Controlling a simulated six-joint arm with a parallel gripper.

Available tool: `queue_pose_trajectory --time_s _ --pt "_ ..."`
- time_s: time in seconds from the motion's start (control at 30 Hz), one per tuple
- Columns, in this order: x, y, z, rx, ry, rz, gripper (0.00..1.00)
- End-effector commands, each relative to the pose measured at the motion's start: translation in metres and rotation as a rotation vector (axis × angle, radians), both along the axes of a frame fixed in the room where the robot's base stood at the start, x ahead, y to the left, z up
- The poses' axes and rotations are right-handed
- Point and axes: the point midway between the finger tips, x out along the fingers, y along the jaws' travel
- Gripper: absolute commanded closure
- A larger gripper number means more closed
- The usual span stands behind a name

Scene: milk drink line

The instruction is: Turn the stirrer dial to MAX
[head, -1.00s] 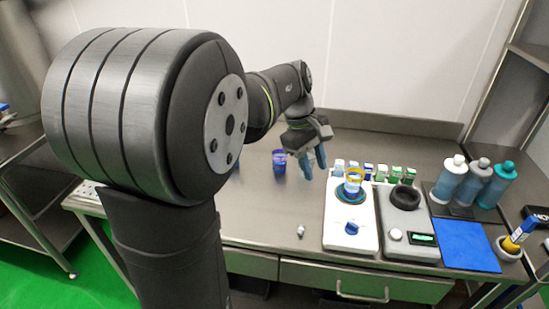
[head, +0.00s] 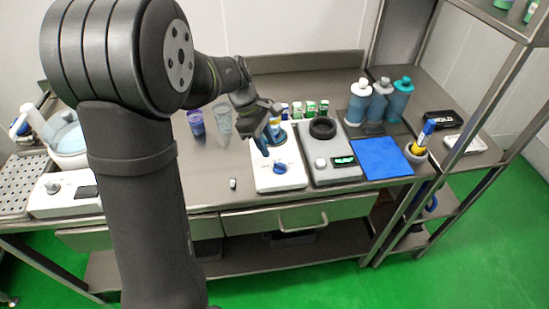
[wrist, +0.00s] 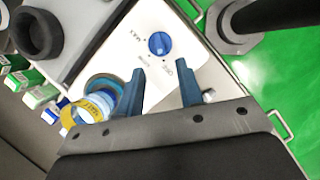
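The stirrer (head: 262,180) is a white unit with a blue dial (head: 280,168) at its front. In the wrist view the dial (wrist: 160,43) lies just beyond my fingertips, with a MAX label to its left and an OFF label below right. Where its pointer stands is too small to tell surely. My gripper (wrist: 160,68) is open, its two blue fingers apart with nothing between them, and not around the dial. In the head view my gripper (head: 262,143) hangs over the stirrer, behind the dial. A yellow-banded cup (wrist: 95,107) stands on the stirrer's round plate, beside the left finger.
A grey scale (head: 335,175) with a black ring stands right of the stirrer, then a blue mat (head: 382,158). Bottles (head: 380,103) and small green and blue boxes are behind. A small vial (head: 233,183) lies left of the stirrer.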

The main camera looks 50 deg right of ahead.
Motion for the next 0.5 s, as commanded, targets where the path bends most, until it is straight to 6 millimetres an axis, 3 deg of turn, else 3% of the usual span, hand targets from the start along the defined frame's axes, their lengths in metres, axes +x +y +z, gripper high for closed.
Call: queue_pose_trajectory --time_s 0.2,0.5 --pt "-0.015 -0.004 -0.038 0.002 0.001 -0.002 0.66" --pt "-0.023 -0.006 -0.057 0.0 0.0 0.0 0.66"
